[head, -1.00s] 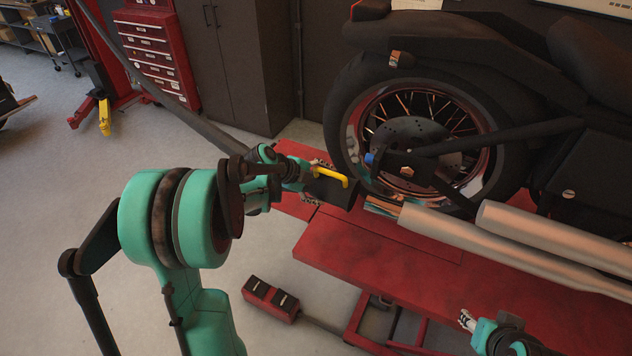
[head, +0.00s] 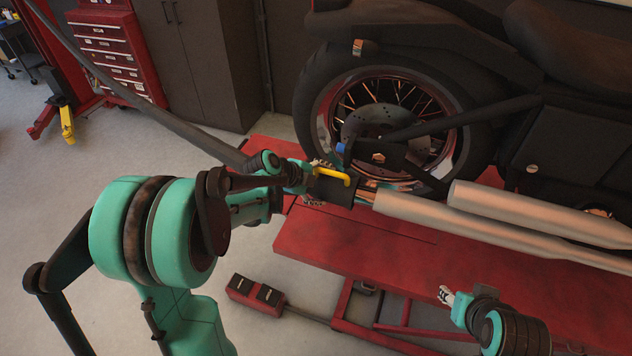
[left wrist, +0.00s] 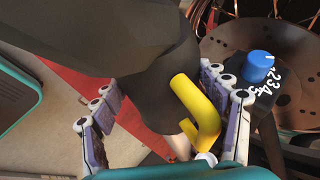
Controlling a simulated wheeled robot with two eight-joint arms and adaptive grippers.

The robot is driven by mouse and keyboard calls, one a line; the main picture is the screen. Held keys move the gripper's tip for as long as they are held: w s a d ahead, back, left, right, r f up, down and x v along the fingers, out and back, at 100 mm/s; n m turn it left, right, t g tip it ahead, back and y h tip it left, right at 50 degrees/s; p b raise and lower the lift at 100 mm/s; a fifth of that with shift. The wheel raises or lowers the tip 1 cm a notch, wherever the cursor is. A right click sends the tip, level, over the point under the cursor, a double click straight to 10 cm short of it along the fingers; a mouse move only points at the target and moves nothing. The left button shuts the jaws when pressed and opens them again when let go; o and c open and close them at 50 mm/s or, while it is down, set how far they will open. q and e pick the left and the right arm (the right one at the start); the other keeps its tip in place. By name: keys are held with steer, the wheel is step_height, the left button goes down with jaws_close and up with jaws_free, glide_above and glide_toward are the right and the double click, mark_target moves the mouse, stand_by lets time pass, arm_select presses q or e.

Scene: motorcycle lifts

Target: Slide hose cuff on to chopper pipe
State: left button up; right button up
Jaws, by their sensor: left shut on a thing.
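The black hose cuff (head: 335,191) with its yellow handle (head: 331,173) is in my left gripper (head: 317,183), which is shut on it. The cuff also shows in the left wrist view (left wrist: 150,115), between the two fingers, with the yellow handle (left wrist: 197,100) on top. The lower chopper pipe (head: 420,210) points at the cuff's open end. In the head view the cuff's mouth lies against or over the pipe's tip; how deep the tip sits is hidden. My right gripper (head: 446,295) is low at the right, apart from both, its opening unclear.
The grey hose (head: 150,115) runs from the upper left to the cuff. The red lift (head: 350,245) lies below; a foot pedal (head: 255,293) is on the floor.

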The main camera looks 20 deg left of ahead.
mark_target(336, 188)
arm_select(q)
steer(key=shift+s+d, duration=0.1)
steer(key=shift+d, duration=2.35)
steer(key=o, duration=1.6)
steer(key=shift+o, duration=0.2)
